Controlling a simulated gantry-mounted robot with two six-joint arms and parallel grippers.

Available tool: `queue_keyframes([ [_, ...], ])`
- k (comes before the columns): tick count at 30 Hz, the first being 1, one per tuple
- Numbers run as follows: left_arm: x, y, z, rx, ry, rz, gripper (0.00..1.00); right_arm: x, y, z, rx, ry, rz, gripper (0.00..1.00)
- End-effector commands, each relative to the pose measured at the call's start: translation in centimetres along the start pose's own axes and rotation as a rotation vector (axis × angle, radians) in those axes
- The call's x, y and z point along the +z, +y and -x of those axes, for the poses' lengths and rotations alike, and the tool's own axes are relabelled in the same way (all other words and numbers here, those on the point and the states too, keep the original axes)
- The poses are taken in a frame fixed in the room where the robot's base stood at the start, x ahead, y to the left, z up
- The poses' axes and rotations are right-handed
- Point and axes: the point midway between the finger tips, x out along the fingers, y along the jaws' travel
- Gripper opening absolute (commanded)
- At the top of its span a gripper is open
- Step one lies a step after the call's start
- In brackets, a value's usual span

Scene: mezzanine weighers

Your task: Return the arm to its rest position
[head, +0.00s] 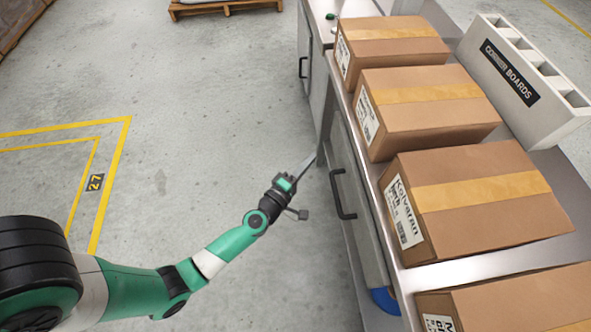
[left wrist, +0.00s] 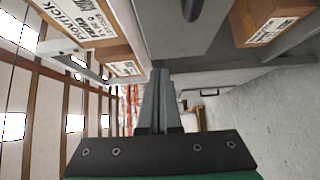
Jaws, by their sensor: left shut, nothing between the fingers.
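My left arm comes in from the lower left in the head view, green and black, stretched over the floor. Its gripper (head: 305,167) is close to the front of the metal bench (head: 337,118), left of a drawer handle. In the left wrist view the gripper's two fingers (left wrist: 157,95) lie together, shut with nothing between them. I cannot tell from the head view whether the fingertips touch the bench. My right gripper is not in view.
Several taped cardboard boxes (head: 470,205) stand in a row on the bench. A white corner-board holder (head: 520,80) is behind them. A wooden pallet (head: 225,6) lies at the top.

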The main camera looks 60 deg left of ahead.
Motion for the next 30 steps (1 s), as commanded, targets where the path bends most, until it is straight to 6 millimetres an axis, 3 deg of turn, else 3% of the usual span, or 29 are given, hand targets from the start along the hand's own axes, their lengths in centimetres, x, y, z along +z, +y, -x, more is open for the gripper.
queue_keyframes([
  [3,0.1,0.0,2.9,-0.002,-0.002,-0.001,0.00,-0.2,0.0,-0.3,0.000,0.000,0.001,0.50],
  [9,0.0,0.0,5.4,0.000,0.000,0.001,0.00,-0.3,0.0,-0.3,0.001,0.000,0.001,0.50],
  [23,0.0,0.3,5.6,0.002,0.000,0.000,0.00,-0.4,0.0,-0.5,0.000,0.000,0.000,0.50],
  [26,0.6,2.6,4.9,0.024,-0.011,0.006,0.00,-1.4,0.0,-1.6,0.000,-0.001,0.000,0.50],
  [29,2.0,8.0,2.6,0.100,-0.029,0.025,0.00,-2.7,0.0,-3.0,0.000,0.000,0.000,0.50],
  [30,2.7,10.9,1.6,0.147,-0.037,0.036,0.00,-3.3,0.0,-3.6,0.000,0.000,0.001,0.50],
])
